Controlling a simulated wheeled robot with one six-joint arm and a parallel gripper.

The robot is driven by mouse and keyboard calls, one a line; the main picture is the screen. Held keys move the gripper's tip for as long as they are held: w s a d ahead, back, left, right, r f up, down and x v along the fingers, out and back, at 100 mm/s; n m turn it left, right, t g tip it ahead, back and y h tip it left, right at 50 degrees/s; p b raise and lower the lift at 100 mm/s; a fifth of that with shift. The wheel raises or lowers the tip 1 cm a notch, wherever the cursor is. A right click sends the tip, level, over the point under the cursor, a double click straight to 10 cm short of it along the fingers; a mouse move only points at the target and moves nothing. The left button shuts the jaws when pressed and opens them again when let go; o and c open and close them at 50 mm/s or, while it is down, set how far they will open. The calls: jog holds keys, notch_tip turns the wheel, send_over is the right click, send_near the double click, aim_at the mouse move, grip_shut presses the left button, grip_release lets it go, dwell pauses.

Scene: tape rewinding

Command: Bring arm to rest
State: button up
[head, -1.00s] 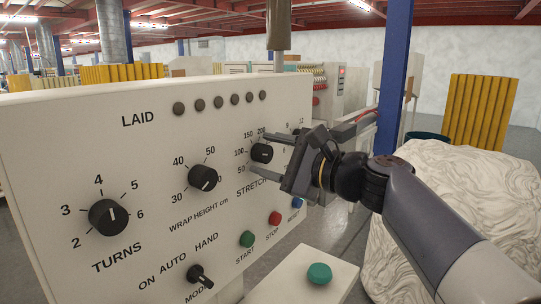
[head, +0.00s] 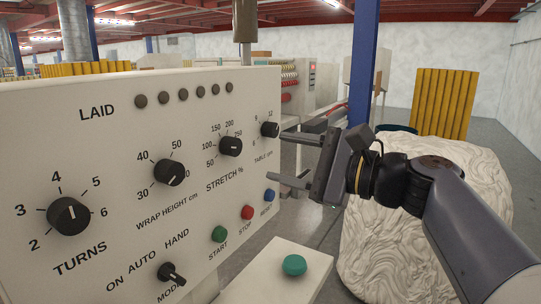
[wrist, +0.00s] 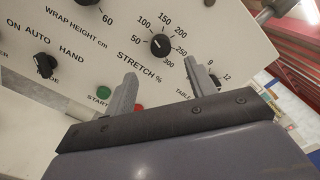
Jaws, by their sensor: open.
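My gripper (head: 280,157) is open and empty, its two fingers apart and pointing left at the right edge of a white control panel (head: 110,150). The table cm knob (head: 270,130) is close to the upper fingertip; I cannot tell whether they touch. The stretch knob (head: 230,146) lies left of the gripper. In the wrist view my gripper (wrist: 160,70) spreads its fingers in front of the panel, below the stretch knob (wrist: 159,44).
Wrap height (head: 169,172), turns (head: 68,215) and mode (head: 171,273) knobs are on the panel. A green button (head: 294,265) sits on a white box below. A pale wrapped load (head: 410,235) stands right, under my arm. A blue post (head: 362,75) rises behind my gripper.

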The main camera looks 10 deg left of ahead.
aim_at(236, 147)
jog(key=shift+s+d, duration=0.15)
jog(key=shift+d, duration=0.15)
jog(key=p+x, duration=0.1)
jog(key=x, duration=0.9)
jog(key=shift+a, duration=0.4)
jog(key=shift+d, duration=0.1)
